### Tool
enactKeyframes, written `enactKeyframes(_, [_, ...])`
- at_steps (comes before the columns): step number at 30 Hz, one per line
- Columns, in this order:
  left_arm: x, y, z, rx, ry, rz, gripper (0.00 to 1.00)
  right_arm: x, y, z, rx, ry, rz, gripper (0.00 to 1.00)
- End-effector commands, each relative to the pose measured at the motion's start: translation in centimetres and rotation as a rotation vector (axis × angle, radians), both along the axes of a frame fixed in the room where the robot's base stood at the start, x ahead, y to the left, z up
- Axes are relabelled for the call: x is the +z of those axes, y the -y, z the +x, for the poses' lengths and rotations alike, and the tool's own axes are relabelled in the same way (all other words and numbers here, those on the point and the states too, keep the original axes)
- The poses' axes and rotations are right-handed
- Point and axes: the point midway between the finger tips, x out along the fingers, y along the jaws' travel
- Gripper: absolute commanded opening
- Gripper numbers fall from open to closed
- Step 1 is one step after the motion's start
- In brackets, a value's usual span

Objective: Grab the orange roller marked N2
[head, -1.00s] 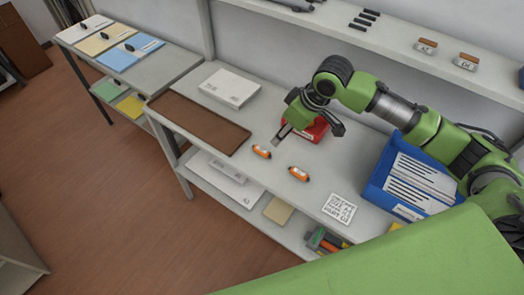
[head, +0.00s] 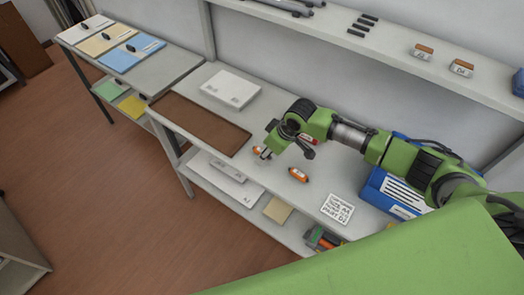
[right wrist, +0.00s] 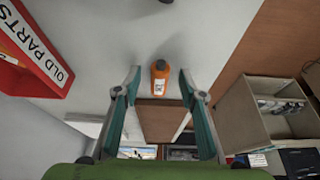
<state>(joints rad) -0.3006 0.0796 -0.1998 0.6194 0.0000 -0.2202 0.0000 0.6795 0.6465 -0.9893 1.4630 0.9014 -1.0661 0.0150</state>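Two small orange rollers lie on the grey bench. One roller (head: 257,150) is partly hidden by my right gripper (head: 266,153); the other roller (head: 298,175) lies to its right, clear of the gripper. In the right wrist view an orange roller (right wrist: 160,80) with a white label shows ahead, between the spread fingers of my right gripper (right wrist: 159,72). The fingers are open, with gaps on both sides of the roller. The label's mark is too small to read, so I cannot tell which roller is N2. My left gripper is not in view.
A red OLD PARTS bin (right wrist: 30,62) stands close on the left in the wrist view. A brown mat (head: 200,120), a white box (head: 230,88), a printed card (head: 338,208) and a blue bin (head: 378,190) are also on the bench.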

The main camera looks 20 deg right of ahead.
Motion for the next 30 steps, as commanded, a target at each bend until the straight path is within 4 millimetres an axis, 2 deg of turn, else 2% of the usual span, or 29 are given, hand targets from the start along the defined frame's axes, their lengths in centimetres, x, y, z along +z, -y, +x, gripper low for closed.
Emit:
enactKeyframes(8, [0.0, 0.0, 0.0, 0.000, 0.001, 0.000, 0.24, -0.4, -0.1, 0.1, 0.001, 0.001, 0.000, 0.38])
enactKeyframes(9, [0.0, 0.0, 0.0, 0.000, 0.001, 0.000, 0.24, -0.4, -0.1, 0.1, 0.000, 0.001, 0.001, 0.32])
enactKeyframes(13, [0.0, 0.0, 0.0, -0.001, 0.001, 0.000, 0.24, -0.4, -0.1, 0.1, 0.000, 0.001, 0.001, 0.00])
enactKeyframes(25, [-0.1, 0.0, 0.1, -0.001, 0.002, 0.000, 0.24, -0.2, -0.1, 0.2, 0.001, 0.002, 0.000, 0.00])
enactKeyframes(30, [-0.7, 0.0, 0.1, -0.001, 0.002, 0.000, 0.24, 0.9, -0.1, 0.3, 0.001, 0.006, 0.001, 0.00])
